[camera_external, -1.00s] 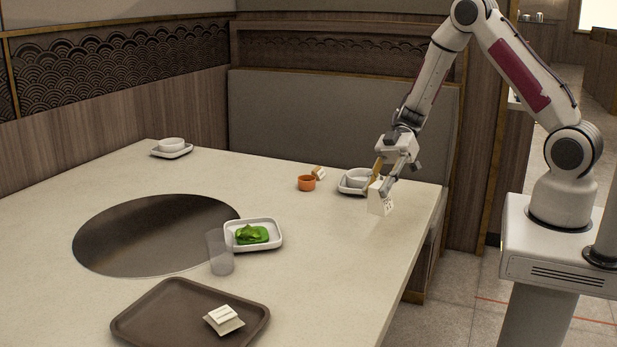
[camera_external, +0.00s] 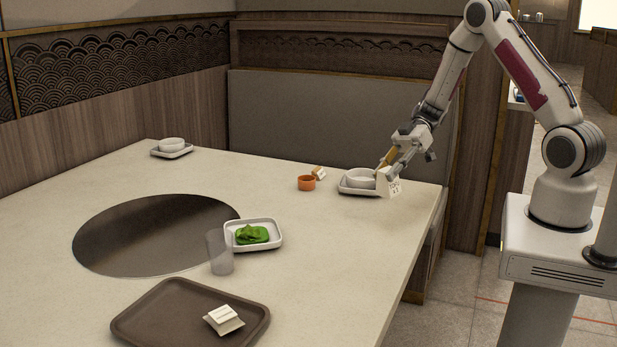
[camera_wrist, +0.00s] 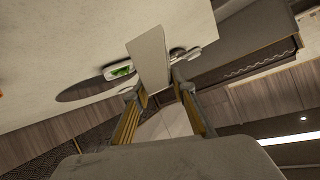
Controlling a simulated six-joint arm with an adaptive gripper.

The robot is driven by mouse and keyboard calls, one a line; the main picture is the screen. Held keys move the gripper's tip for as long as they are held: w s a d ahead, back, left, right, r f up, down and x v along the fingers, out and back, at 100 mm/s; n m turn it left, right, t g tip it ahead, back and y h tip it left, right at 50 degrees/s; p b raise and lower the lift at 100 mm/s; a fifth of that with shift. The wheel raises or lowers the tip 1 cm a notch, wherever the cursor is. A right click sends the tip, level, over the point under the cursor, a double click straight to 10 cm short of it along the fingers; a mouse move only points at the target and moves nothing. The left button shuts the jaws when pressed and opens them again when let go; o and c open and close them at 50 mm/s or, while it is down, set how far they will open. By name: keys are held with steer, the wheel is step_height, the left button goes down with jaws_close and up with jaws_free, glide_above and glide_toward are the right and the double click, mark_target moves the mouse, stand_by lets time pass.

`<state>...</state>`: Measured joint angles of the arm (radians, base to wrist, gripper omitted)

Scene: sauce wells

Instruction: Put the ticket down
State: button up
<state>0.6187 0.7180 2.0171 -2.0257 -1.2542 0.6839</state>
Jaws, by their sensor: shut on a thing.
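The ticket (camera_external: 393,188) is a white card with dark print, tilted, near the table's far right edge. My gripper (camera_external: 385,174) is shut on its upper part. In the wrist view the ticket (camera_wrist: 150,55) shows as a pale panel between my two yellowish fingers (camera_wrist: 158,90). I cannot tell whether its lower edge touches the table. The ticket and my fingers cover part of a white bowl (camera_external: 359,178) on a small white plate (camera_external: 347,188) just left of them.
An orange cup (camera_external: 307,183) and a small card (camera_external: 320,173) stand left of the bowl. A white dish (camera_external: 275,242) with green food, a clear cup (camera_external: 220,252) and a brown tray (camera_external: 150,328) with a white packet lie nearer. The table's right front (camera_external: 370,255) is bare.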

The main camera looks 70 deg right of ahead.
steer(key=d, duration=0.3)
steer(key=shift+s+d+r+t, duration=0.1)
steer(key=shift+s+r+t, duration=0.1)
steer(key=shift+s+t, duration=0.15)
step_height(320, 180, down, 6)
stand_by(0.6)
steer(key=shift+f, duration=0.15)
steer(key=shift+f, duration=1.85)
steer(key=shift+f, duration=0.1)
steer(key=o, duration=1.1)
